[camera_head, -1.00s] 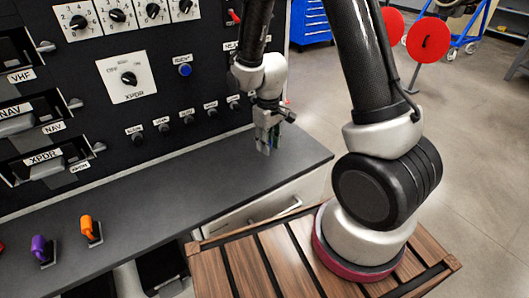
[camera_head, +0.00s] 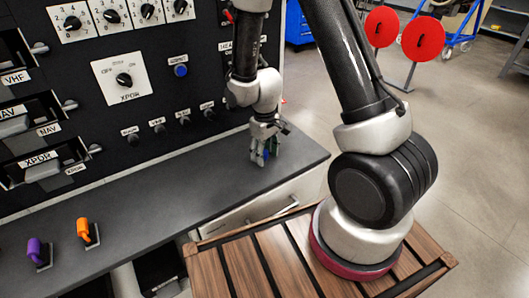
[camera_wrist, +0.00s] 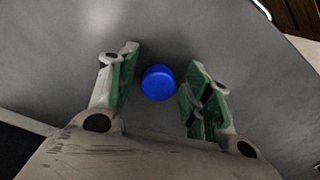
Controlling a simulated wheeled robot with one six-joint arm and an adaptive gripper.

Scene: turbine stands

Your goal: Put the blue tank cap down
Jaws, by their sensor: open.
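The blue tank cap (camera_wrist: 158,83) is a small round blue disc on the grey counter, between the spread fingers in the wrist view. My gripper (camera_wrist: 160,88) is open, with a gap on both sides of the cap; its green-padded fingers do not touch it. In the head view my gripper (camera_head: 264,158) points down just over the right end of the counter. There the cap is mostly hidden by the fingers, with only a little blue showing.
The dark counter (camera_head: 180,190) runs below a black panel with knobs and labelled slots. Purple (camera_head: 37,252) and orange (camera_head: 87,232) handled parts stand at the counter's left. The counter's middle is clear. A slatted wooden surface (camera_head: 240,272) lies under my arm's base.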

